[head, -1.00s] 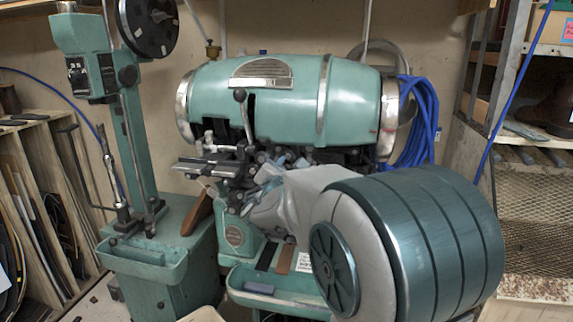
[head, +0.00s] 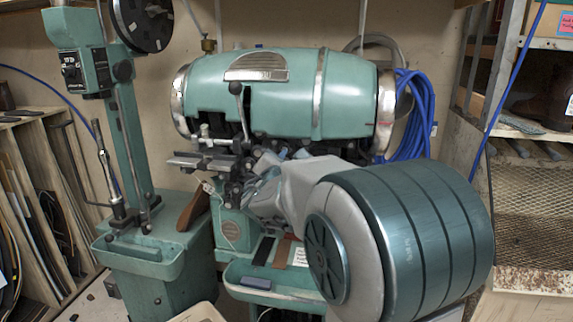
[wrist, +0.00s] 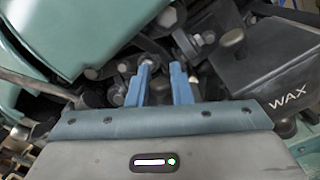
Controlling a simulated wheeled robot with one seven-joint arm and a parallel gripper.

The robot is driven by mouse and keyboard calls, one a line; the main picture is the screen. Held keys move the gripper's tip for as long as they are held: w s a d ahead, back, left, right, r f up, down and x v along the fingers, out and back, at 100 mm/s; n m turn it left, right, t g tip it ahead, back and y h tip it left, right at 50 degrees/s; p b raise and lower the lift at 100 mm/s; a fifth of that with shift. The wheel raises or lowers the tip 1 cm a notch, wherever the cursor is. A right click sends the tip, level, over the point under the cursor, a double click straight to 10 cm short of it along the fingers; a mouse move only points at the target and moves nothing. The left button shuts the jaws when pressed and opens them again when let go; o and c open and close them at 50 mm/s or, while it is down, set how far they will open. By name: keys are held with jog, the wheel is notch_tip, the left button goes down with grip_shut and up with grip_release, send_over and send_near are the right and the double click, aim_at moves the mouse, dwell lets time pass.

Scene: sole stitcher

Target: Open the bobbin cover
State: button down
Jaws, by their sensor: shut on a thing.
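The green sole stitcher (head: 290,95) stands ahead, with its working parts below the big drum. My gripper (head: 275,162) reaches in among these parts in the head view, partly hidden by my own arm. In the wrist view, the two blue fingers of my gripper (wrist: 163,85) stand a small gap apart and are shut on a small dark part between them. I take this part to be on the bobbin cover (wrist: 160,92); it is mostly hidden, and its outline and how far it stands open cannot be made out.
A dark box marked WAX (wrist: 275,75) is close right of the fingers. Metal bolts and rods crowd around them. A green tray (head: 270,285) sits below the stitcher. A green post machine (head: 115,140) stands left, and a mesh shelf (head: 535,220) right.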

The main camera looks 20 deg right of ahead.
jog(key=shift+s+d+f+m+b, duration=0.2)
jog(key=shift+m+b, duration=0.35)
jog(key=shift+b, duration=0.8)
jog(key=shift+s+d+f+m+b, duration=0.25)
jog(key=shift+m+b, duration=0.35)
jog(key=shift+b, duration=0.7)
jog(key=shift+s+d+r+m+b, duration=0.1)
jog(key=shift+d+m+b, duration=0.35)
jog(key=shift+b, duration=0.9)
jog(key=m+b, duration=0.1)
jog(key=b, duration=0.1)
jog(key=m+b, duration=0.1)
jog(key=b, duration=0.1)
jog(key=shift+s+d+r, duration=0.1)
jog(key=shift+s+d, duration=0.15)
jog(key=shift+d, duration=0.1)
jog(key=shift+m, duration=0.3)
jog(key=shift+r, duration=0.1)
jog(key=c, duration=1.4)
grip_release()
